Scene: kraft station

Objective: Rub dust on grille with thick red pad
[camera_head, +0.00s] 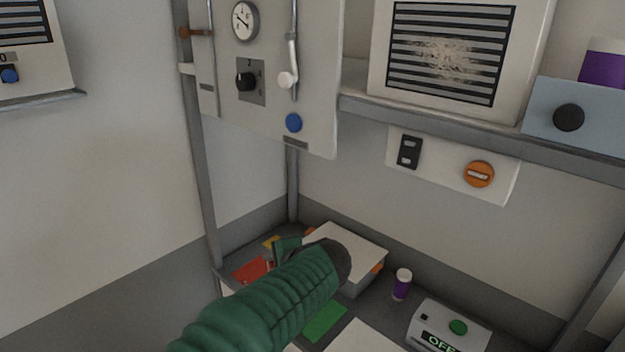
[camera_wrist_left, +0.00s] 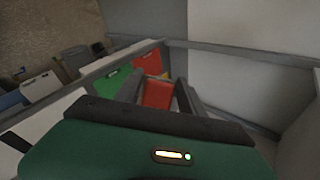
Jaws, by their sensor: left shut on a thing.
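The grille (camera_head: 400,80) is a white panel with dark slats on the upper shelf at the right of the head view, with a pale dust patch (camera_head: 445,60) across its middle. My left gripper (camera_wrist_left: 158,98) is low over the lower surface, shut on a red pad (camera_wrist_left: 158,93) that shows between its fingers in the wrist view. In the head view my green left arm hides most of the gripper and pad. Another red flat piece (camera_head: 250,271) lies on the lower surface, also visible beyond the held pad (camera_wrist_left: 148,63). My right gripper is not in view.
A green flat piece (camera_head: 324,319), a white box (camera_head: 348,250), a purple-and-white bottle (camera_head: 402,284) and an OFF display box (camera_head: 449,325) are on the lower surface. A hanging panel (camera_head: 265,75) with gauge and knob and the upper shelf edge (camera_head: 440,122) stand above.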

